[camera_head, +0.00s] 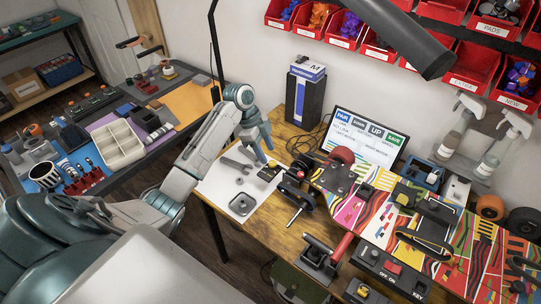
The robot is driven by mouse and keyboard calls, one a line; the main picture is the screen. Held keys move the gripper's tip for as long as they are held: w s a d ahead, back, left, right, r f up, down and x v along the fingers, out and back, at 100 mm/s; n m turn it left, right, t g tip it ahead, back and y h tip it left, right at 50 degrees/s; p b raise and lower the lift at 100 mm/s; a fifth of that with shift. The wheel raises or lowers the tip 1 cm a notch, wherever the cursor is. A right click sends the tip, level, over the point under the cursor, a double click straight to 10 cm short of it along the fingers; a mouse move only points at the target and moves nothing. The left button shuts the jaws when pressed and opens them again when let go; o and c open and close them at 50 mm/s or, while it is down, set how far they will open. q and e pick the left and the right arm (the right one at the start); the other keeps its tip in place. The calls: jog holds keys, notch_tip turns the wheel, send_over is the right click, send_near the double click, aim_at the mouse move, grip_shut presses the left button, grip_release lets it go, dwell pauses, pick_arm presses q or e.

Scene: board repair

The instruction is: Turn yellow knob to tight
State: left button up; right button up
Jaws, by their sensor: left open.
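One yellow part (403,198) sits on a dark block on the colourful skateboard deck (484,238). Another yellow part (362,291) sits on a dark box at the table's front edge. Neither shows its setting at this size. My left gripper (258,152) is open, fingers pointing down, above the white sheet at the back left of the wooden table. It is well to the left of both yellow parts and touches neither. My right gripper is not in view.
A red-handled clamp (322,258) and a switch box (387,274) line the front edge. Spray bottles (505,143) stand at the back right. Red bins (473,72) hang above.

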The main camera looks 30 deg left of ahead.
aim_at(272, 163)
pick_arm(q)
jog(key=x, duration=0.2)
jog(key=shift+d+f, duration=0.2)
jog(key=shift+f, duration=0.1)
jog(key=shift+s+d+f+p, duration=0.1)
jog(key=shift+d+f+p, duration=0.15)
jog(key=shift+f, duration=0.4)
jog(key=c, duration=1)
